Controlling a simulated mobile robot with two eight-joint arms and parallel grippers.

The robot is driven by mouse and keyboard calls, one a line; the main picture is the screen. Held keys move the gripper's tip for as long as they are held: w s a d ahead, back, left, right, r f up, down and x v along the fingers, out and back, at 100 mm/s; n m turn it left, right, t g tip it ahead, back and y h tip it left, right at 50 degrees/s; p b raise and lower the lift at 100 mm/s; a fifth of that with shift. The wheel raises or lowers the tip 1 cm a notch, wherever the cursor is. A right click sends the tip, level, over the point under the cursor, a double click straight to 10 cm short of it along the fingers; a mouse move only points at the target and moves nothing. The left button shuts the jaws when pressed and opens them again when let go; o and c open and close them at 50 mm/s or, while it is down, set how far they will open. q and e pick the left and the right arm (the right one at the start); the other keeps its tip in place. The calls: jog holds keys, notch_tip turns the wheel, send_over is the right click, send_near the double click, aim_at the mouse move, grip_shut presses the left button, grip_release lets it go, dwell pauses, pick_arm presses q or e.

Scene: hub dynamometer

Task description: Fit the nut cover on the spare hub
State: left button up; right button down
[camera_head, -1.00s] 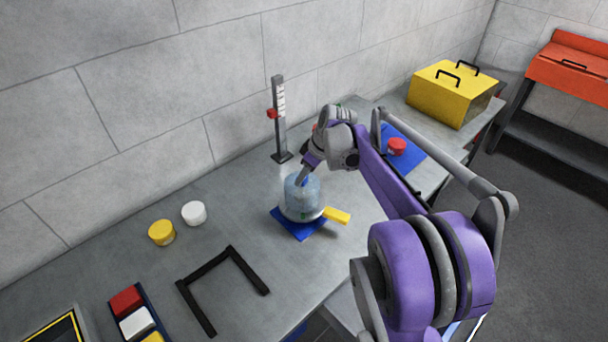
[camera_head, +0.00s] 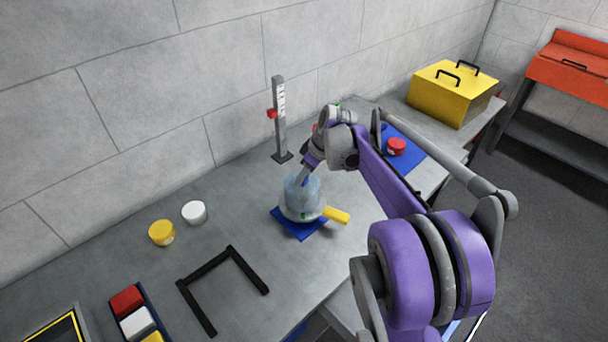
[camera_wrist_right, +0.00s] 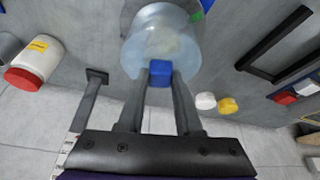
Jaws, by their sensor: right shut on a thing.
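The nut cover (camera_head: 304,192) is a translucent pale-blue round cap with a solid blue knob (camera_wrist_right: 159,73). My right gripper (camera_head: 305,174) is shut on that knob; in the right wrist view its two fingers (camera_wrist_right: 160,80) stand on either side of it. The cover is at the spare hub, a pale grey round body (camera_head: 291,214) on a blue mat (camera_head: 300,231). A yellow bar (camera_head: 336,214) sticks out to the hub's right. I cannot tell whether the cover is fully seated. My left gripper is not in view.
A grey upright gauge (camera_head: 279,120) stands behind the hub. White (camera_head: 194,212) and yellow (camera_head: 162,232) caps and a black U-shaped frame (camera_head: 228,263) are to the left. A red-lidded jar (camera_head: 396,147) and a yellow box (camera_head: 452,94) are to the right.

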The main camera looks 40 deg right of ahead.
aim_at(310, 187)
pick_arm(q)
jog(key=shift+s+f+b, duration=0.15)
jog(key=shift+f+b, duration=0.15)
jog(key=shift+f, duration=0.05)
pick_arm(e)
jog(key=shift+f, duration=0.55)
jog(key=c, duration=0.9)
grip_release()
jog(key=shift+o, duration=0.2)
jog(key=shift+p+v, duration=1.4)
jog(key=shift+v, duration=1.5)
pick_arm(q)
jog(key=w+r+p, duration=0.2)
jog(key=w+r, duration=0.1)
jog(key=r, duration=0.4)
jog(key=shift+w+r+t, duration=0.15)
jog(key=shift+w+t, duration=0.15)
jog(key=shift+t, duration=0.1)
pick_arm(e)
jog(key=v, duration=0.5)
jog(key=shift+r, duration=0.1)
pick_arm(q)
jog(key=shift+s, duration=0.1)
pick_arm(e)
jog(key=shift+s, duration=0.1)
